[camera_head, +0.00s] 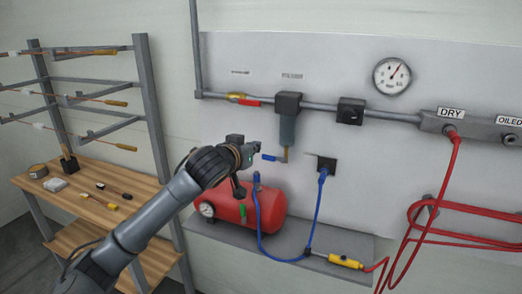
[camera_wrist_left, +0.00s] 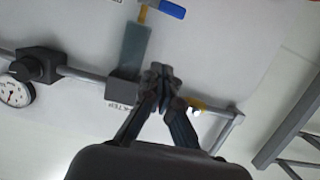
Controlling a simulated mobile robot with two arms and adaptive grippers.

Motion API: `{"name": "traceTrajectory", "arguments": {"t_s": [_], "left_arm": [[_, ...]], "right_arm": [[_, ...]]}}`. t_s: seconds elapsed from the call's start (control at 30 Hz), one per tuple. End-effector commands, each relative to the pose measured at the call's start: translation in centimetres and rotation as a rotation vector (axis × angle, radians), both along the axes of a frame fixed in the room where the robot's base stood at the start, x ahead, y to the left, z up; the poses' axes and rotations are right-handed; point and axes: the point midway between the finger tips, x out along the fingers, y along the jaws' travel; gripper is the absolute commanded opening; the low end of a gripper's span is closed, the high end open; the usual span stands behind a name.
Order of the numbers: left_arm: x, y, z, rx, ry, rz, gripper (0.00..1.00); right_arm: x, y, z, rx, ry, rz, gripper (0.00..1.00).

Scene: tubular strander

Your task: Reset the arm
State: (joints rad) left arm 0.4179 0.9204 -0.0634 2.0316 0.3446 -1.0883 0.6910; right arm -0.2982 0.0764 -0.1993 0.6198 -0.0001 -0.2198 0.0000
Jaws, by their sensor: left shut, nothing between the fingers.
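My left arm comes in from the lower left in the head view. Its gripper (camera_head: 250,150) is in front of the wall panel, above the red tank and just left of the blue lever handle (camera_head: 270,157) under the grey filter bowl (camera_head: 287,128). In the left wrist view the gripper's fingers (camera_wrist_left: 156,72) are closed together with nothing between them. That view also shows the filter bowl (camera_wrist_left: 131,47) and the blue handle (camera_wrist_left: 172,9) beyond the fingertips. I cannot tell exactly how far the fingers are from the panel. My right gripper is not in view.
A red tank (camera_head: 250,204) sits on a grey shelf (camera_head: 330,262). A blue hose (camera_head: 318,205) and red hoses (camera_head: 450,190) hang before the panel. A gauge (camera_head: 392,75) and pipe (camera_head: 330,106) are on the panel. A wooden bench (camera_head: 85,188) with tools stands left.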

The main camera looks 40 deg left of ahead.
Motion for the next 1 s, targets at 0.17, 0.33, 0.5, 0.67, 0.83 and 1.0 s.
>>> {"name": "traceTrajectory", "arguments": {"t_s": [0.17, 0.33, 0.5, 0.67, 0.83, 1.0], "left_arm": [[-0.4, -0.1, 0.1, 0.0, 0.002, 0.001, 0.0], [-0.6, -0.9, -1.7, 0.003, 0.033, -0.011, 0.0], [-2.7, -4.8, -10.0, 0.028, 0.189, -0.064, 0.0], [-8.0, -9.9, -20.0, 0.055, 0.4, -0.142, 0.0], [-16.0, -14.9, -28.1, 0.066, 0.616, -0.223, 0.0], [-22.8, -18.0, -32.2, 0.061, 0.775, -0.282, 0.0]], "right_arm": [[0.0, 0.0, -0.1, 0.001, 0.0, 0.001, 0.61], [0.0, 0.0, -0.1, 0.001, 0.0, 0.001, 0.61], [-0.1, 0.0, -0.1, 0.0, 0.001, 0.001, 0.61], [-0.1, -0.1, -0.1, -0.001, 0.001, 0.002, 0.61], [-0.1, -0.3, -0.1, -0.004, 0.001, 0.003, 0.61], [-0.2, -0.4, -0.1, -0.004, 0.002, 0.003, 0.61]]}}
